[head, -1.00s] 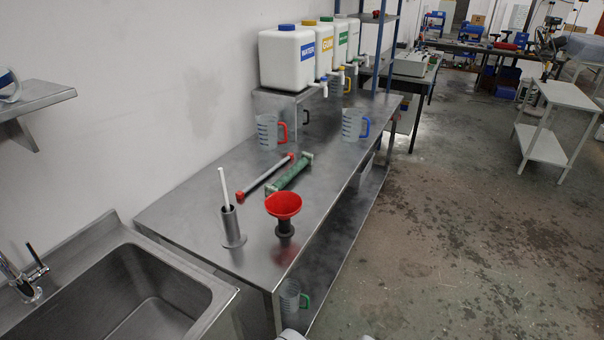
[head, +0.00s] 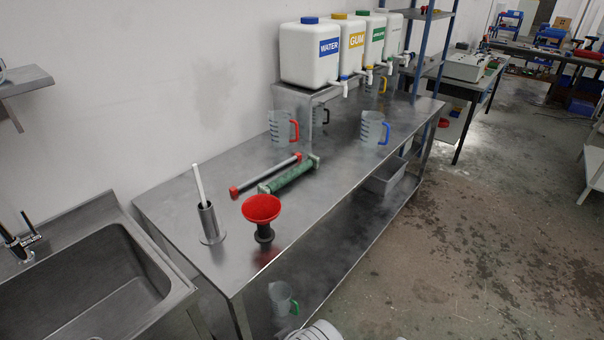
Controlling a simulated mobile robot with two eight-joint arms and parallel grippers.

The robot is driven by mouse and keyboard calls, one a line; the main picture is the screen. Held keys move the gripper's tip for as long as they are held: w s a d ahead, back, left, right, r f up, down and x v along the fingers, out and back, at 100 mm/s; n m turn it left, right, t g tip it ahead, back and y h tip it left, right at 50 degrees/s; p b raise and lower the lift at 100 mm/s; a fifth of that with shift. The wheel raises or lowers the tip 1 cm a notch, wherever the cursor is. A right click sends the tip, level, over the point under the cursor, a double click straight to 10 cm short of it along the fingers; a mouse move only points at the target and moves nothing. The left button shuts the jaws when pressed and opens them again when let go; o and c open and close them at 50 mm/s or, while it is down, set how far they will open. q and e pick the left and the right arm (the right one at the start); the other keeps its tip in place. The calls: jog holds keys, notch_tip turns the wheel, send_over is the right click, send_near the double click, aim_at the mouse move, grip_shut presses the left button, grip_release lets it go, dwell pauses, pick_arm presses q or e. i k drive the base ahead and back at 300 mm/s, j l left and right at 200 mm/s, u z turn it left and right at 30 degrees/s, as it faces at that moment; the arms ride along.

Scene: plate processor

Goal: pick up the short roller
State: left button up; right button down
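Two rollers lie side by side on the steel table (head: 170,205). One is a grey bar with red ends (head: 266,174). The other is a thicker green roller (head: 289,176), just to its right. They look similar in length, and I cannot tell for sure which is the short one. Nothing is holding either roller. Neither of my grippers shows in the head view; only a white rounded part, probably of my own arm, shows at the bottom edge.
A red funnel (head: 262,208) on a dark stand and a metal holder with a white stick (head: 210,222) stand nearer than the rollers. Measuring jugs (head: 281,128) (head: 372,130) and labelled white containers (head: 310,55) are behind. A sink (head: 85,280) is at left; open floor is at right.

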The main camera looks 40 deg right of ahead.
aim_at(312, 160)
jog(key=l+u, duration=0.1)
jog(key=l, duration=1)
jog(key=l+u, duration=0.1)
jog(key=l, duration=1)
jog(key=i+l, duration=0.1)
jog(key=l, duration=0.25)
jog(key=i+l+u, duration=0.1)
jog(key=l, duration=0.3)
jog(key=i+l, duration=0.15)
jog(key=l, duration=0.2)
jog(key=i+l+u, duration=0.1)
jog(key=i+l, duration=0.65)
jog(key=l, duration=0.25)
jog(key=u, duration=0.05)
